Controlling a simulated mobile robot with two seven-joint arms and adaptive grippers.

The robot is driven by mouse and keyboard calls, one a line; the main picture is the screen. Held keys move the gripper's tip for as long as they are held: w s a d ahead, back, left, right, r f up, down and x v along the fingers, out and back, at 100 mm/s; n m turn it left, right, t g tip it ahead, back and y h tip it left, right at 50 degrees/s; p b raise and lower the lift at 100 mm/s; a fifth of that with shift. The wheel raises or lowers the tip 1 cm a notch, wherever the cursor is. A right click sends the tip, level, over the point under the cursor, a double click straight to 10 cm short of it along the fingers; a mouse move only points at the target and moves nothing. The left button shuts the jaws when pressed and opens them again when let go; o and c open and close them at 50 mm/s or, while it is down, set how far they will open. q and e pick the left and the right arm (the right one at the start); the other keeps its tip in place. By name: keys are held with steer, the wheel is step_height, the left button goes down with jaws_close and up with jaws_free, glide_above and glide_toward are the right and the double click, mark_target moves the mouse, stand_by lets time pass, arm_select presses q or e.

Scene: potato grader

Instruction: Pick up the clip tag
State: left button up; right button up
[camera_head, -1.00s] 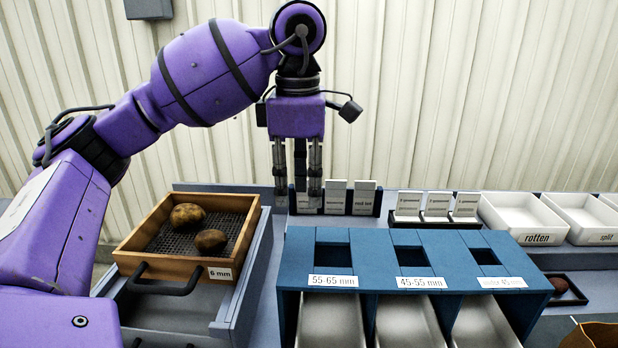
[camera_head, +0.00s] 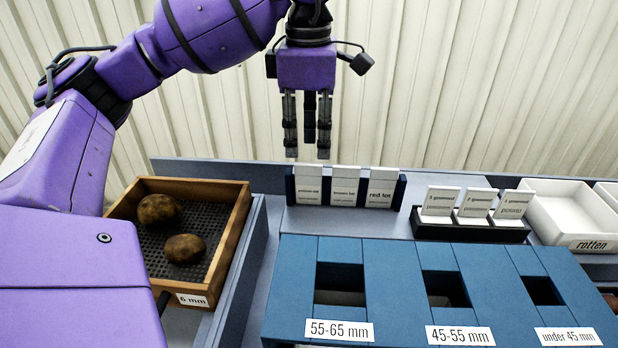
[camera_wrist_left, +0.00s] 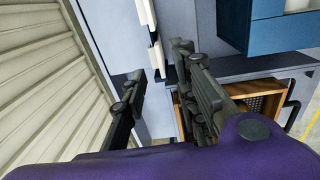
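In the head view, three white upright tags stand in a dark holder (camera_head: 402,192) on the table: "potato lot" (camera_head: 309,187), "brown lot" (camera_head: 345,187) and "red lot" (camera_head: 382,188). None is clearly identified as the clip tag. My right gripper is not in view.
A second holder with white cards (camera_head: 475,204) stands right of the first, then a white "rotten" bin (camera_head: 572,215). A blue sizing box (camera_head: 392,283) fills the front. A wooden sieve tray (camera_head: 238,232) with two potatoes is at left. A ribbed wall stands behind.

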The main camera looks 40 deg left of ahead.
mark_target(310, 165)
arm_select(q)
step_height(310, 165, down, 5)
steer(key=shift+w+f+p, duration=0.1)
steer(key=shift+w+p, duration=0.05)
steer(key=shift+p, duration=0.15)
jaws_close()
